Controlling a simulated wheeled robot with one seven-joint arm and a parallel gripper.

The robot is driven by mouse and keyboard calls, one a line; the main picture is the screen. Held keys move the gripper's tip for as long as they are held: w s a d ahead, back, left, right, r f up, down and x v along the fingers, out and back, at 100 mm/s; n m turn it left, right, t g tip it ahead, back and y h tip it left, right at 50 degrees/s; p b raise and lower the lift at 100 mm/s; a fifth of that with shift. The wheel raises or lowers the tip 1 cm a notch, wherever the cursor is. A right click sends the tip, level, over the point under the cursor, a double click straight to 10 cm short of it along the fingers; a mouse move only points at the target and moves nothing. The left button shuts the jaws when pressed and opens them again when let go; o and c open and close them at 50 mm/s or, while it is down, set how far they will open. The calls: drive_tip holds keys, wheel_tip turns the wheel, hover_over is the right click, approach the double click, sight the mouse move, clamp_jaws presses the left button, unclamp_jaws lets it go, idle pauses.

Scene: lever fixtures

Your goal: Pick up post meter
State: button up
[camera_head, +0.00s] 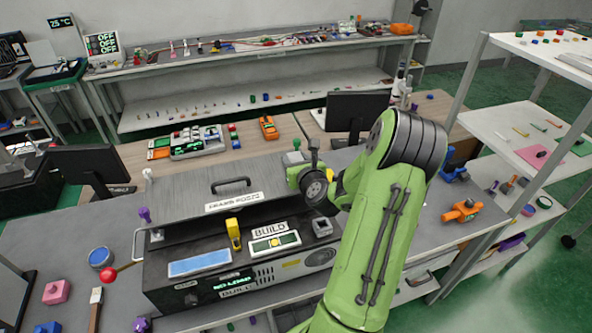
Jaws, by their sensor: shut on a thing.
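My green arm reaches up from the bottom and bends back down at the right of the machine. My gripper (316,186) is at its end, low over the back right of the grey machine (185,290), and the wrist mostly hides its fingers. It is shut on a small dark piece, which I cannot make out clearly. A yellow upright device (233,234) stands on the machine's top, left of my gripper and apart from it. I cannot tell for sure which thing is the post meter.
A black monitor (357,112) stands behind my arm. An orange clamp-like part (462,211) lies at right. White shelves (530,120) bound the right side.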

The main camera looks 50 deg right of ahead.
clamp_jaws()
wheel_tip(320, 180, up, 10)
drive_tip(key=p, duration=0.2)
drive_tip(key=shift+f+p, duration=0.2)
drive_tip(key=shift+p, duration=0.2)
drive_tip(key=shift+r+b, duration=0.15)
drive_tip(key=shift+b, duration=0.35)
drive_tip(key=b, duration=0.3)
drive_tip(key=shift+d+f+b, duration=0.15)
drive_tip(key=shift+f+b, duration=0.15)
drive_tip(key=shift+b, duration=0.1)
drive_tip(key=shift+s+d+r+b, duration=0.1)
drive_tip(key=shift+s+b, duration=0.05)
drive_tip(key=shift+b, duration=0.3)
drive_tip(key=shift+s+f, duration=0.15)
drive_tip(key=shift+f, duration=0.1)
wheel_tip(320, 180, down, 9)
drive_tip(key=shift+r+b, duration=0.1)
drive_tip(key=shift+b, duration=0.9)
